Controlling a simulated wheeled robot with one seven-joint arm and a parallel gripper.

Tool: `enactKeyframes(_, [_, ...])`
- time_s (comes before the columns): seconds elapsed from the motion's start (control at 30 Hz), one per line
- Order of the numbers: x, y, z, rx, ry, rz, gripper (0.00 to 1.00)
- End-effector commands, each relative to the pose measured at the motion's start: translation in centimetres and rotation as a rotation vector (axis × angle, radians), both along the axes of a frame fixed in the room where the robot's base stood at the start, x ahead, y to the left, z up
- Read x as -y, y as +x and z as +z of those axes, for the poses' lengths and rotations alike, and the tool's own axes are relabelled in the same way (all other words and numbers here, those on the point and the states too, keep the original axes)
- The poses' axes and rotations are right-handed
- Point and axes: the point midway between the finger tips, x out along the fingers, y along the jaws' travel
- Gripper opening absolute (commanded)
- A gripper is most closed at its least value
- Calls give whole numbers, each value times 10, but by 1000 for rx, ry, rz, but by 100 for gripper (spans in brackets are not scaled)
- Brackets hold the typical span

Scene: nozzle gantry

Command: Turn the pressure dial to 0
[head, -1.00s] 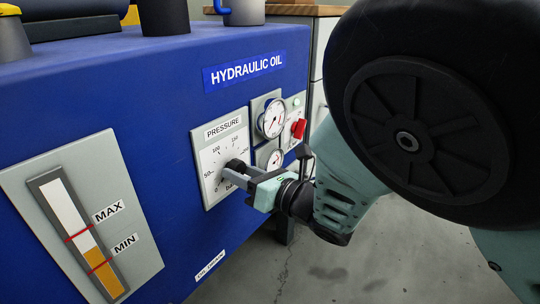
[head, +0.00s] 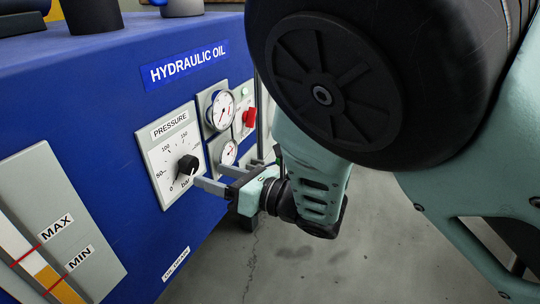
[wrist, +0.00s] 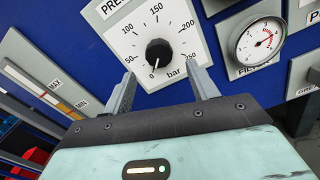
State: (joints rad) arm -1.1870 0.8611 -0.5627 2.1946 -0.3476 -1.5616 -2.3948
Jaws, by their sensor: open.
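The pressure dial is a white square panel (head: 157,160) on the blue hydraulic oil unit, with a black round knob (head: 187,165) at its centre. In the wrist view the knob (wrist: 158,52) carries a white mark on its lower side, pointing down towards the 0; the exact alignment is hard to tell. My gripper (head: 208,174) is open and empty, just in front of the dial and apart from the knob. In the wrist view its two fingers (wrist: 161,73) stand below the knob, one to each side.
Two round gauges (head: 221,110) (head: 229,153) and a red switch (head: 249,117) sit right of the dial. An oil level window (head: 50,262) with MAX and MIN labels is at lower left. The concrete floor (head: 300,262) in front is clear.

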Motion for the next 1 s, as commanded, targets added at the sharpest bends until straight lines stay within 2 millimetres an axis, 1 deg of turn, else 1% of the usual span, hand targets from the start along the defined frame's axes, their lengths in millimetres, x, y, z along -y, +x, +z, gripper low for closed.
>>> enactKeyframes(0.03, [13,-4,2,-3,-5,-4,59])
enactKeyframes(0.3, [70,-28,1,-3,-6,-4,59])
enactKeyframes(0.4, [86,-35,1,-3,-5,-4,59])
enactKeyframes(0.5, [98,-40,0,-2,-3,-1,59])
enactKeyframes(0.7, [108,-45,0,-1,-2,0,59])
enactKeyframes(1.0, [109,-45,0,0,-1,0,59])
